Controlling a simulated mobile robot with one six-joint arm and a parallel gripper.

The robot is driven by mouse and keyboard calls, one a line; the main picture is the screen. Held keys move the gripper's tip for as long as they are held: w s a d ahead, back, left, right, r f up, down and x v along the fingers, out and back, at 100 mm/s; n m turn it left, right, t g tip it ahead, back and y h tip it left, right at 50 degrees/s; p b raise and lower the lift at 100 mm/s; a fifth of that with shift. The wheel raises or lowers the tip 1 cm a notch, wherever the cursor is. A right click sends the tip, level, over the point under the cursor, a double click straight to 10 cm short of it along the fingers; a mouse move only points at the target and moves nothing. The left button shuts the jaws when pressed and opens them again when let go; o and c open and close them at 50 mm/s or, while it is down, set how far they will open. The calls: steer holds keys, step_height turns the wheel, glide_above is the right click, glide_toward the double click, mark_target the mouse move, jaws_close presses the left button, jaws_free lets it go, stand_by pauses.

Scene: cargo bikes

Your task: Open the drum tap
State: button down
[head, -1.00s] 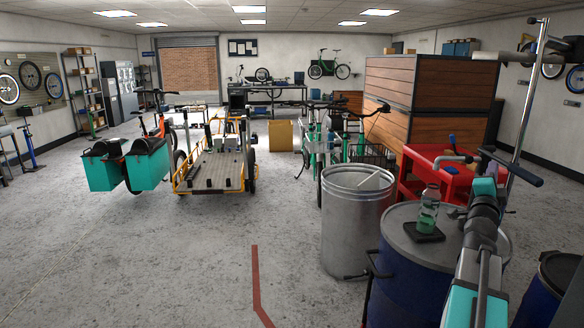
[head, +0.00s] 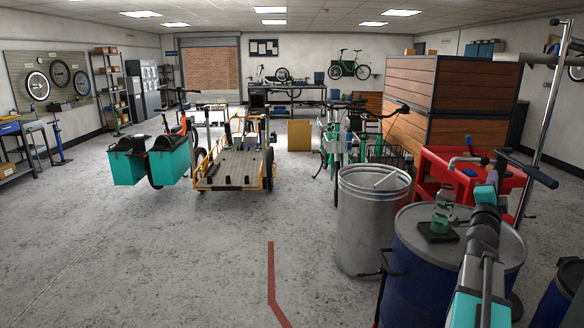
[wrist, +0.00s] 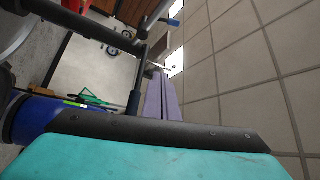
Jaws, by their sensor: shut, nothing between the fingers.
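A blue drum (head: 410,285) with a grey lid stands at the lower right of the head view, partly behind my arm. A dark fitting with a bent lever (head: 381,270) sticks out from the drum's left side, near the bin; it looks like the tap, but its setting is too small to tell. A bottle with green liquid (head: 441,216) stands on a dark pad on the lid. My gripper (wrist: 160,78) shows lilac fingers shut together and empty in the wrist view, pointing towards the ceiling and far wall. It touches nothing.
A metal bin (head: 372,235) stands against the drum's left in the picture. A red cart (head: 460,175) and wooden crates (head: 452,85) are behind. Another blue drum (head: 560,300) is at the right edge. The floor to the left and front is clear, with a red line (head: 271,270).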

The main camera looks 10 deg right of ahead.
steer(key=w+a+f+n+y, duration=0.2)
steer(key=w+a+f+y, duration=0.1)
steer(key=w+a+f, duration=0.5)
steer(key=w+a+f+n+t+y, duration=0.1)
steer(key=w+a+f+y, duration=0.15)
steer(key=a+f, duration=0.5)
steer(key=w+a+f+n+y, duration=0.25)
steer(key=w+a+f, duration=0.3)
steer(key=f, duration=0.45)
steer(key=a+f+n+g+y+p, duration=0.25)
steer(key=a+f+n+y, duration=0.3)
steer(key=a+f, duration=1.8)
steer(key=s+a+f+n+g+y, duration=0.2)
steer(key=s+a+f+n+g, duration=0.15)
steer(key=s+a+f, duration=0.6)
steer(key=s+a+f+n+g+y, duration=0.2)
steer(key=s+a+f+g, duration=0.3)
steer(key=s+f, duration=0.65)
steer(key=s+a+f+n+g, duration=0.2)
steer(key=s+f, duration=0.2)
steer(key=s, duration=0.3)
steer(key=s+a+f+n+g, duration=0.1)
steer(key=s+f+g, duration=0.15)
steer(key=s, duration=0.45)
steer(key=s+d+r+n+g, duration=0.1)
steer(key=s+n+g, duration=0.3)
steer(key=s, duration=0.7)
steer(key=shift+s+d+r+g+h, duration=0.15)
steer(key=shift+s+r+g+h, duration=0.1)
steer(key=shift+r+g+h, duration=0.15)
